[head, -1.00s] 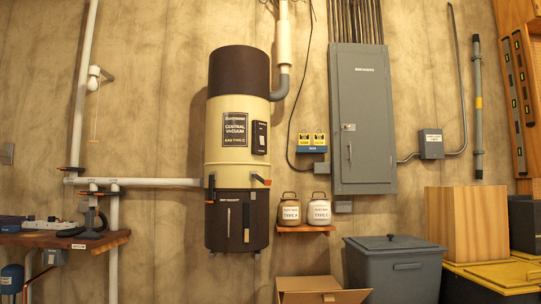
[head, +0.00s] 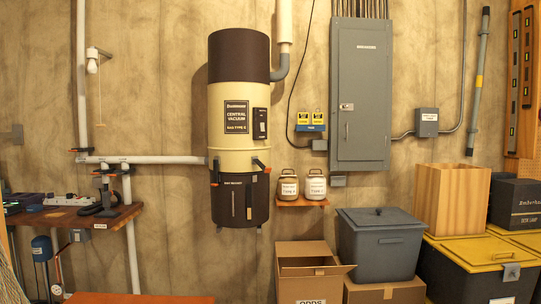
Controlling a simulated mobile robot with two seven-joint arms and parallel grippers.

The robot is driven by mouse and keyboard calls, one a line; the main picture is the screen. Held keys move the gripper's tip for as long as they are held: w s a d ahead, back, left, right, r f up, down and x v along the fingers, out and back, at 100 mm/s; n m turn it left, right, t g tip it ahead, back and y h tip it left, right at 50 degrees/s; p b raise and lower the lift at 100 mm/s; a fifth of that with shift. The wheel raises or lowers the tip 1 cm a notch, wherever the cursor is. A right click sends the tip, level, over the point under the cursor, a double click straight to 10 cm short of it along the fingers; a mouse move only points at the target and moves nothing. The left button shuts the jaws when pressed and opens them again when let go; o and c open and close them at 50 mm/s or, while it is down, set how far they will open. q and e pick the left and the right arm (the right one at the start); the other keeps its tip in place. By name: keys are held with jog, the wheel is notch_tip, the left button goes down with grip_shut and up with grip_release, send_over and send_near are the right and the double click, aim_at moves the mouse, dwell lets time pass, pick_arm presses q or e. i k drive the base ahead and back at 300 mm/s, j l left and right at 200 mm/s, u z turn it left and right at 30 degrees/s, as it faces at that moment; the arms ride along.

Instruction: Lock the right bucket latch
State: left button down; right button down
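The central vacuum (head: 237,108) hangs on the wall left of centre in the head view, with a dark brown top and a cream body. Its dark brown bucket (head: 240,205) is at the bottom. The right bucket latch (head: 261,165) is at the bucket's upper right edge, and its orange-tipped lever sticks out to the right. The left bucket latch (head: 215,172) is dark, with its orange tip low against the bucket. Neither of my grippers shows in the head view.
A workbench (head: 75,218) stands at the left. A reddish-brown surface (head: 140,298) shows at the bottom edge. A cardboard box (head: 308,287), a grey lidded bin (head: 380,250) and a black-and-yellow tote (head: 480,275) stand at the lower right. A small shelf (head: 302,203) holds two jars.

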aim_at(266, 170)
jog(key=i+l+u, duration=0.3)
jog(key=i+l, duration=0.2)
jog(key=i+l+u, duration=0.1)
jog(key=i+l, duration=0.25)
jog(key=i+l+u, duration=0.15)
jog(key=i+l, duration=0.15)
jog(key=i+l+u, duration=0.3)
jog(key=i+l, duration=0.15)
jog(key=l, duration=0.3)
jog(key=i+l+u, duration=0.15)
jog(key=l, duration=0.25)
jog(key=i+l+u, duration=0.15)
jog(key=l, duration=0.3)
jog(key=i, duration=0.1)
